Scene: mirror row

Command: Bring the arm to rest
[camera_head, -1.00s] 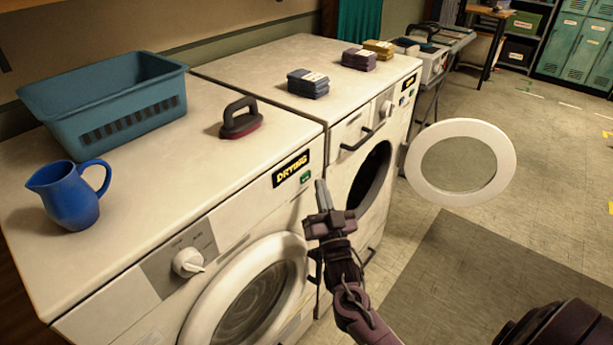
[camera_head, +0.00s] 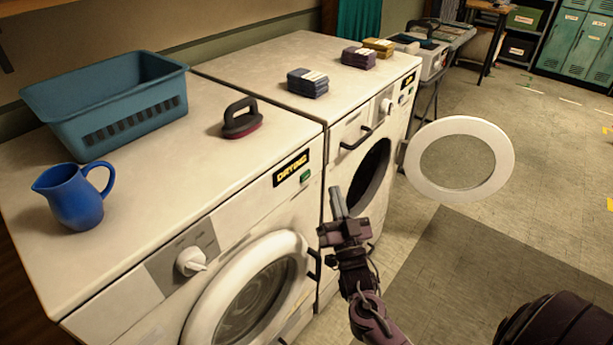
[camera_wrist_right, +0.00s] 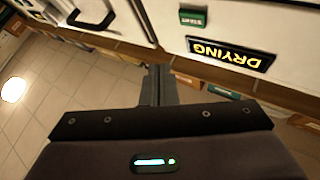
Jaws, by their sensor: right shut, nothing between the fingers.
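My right gripper (camera_head: 337,203) is shut and empty in the head view. It hangs in the air in front of the two machines, near the gap between them. In the right wrist view its closed fingers (camera_wrist_right: 158,85) point at the machine fronts, with nothing between them. The near machine (camera_head: 228,220) carries a lit DRYING sign (camera_head: 291,167), which also shows in the right wrist view (camera_wrist_right: 230,52). Its round door is closed. The far machine (camera_head: 345,130) has its round door (camera_head: 460,160) swung wide open to the right of my gripper. My left gripper is not in view.
On the near machine stand a teal basket (camera_head: 110,105), a blue jug (camera_head: 75,195) and a dark-handled brush or iron (camera_head: 242,120). Several cloth stacks, one dark blue (camera_head: 307,83), lie on the far machine. Floor to the right (camera_head: 540,215) is clear.

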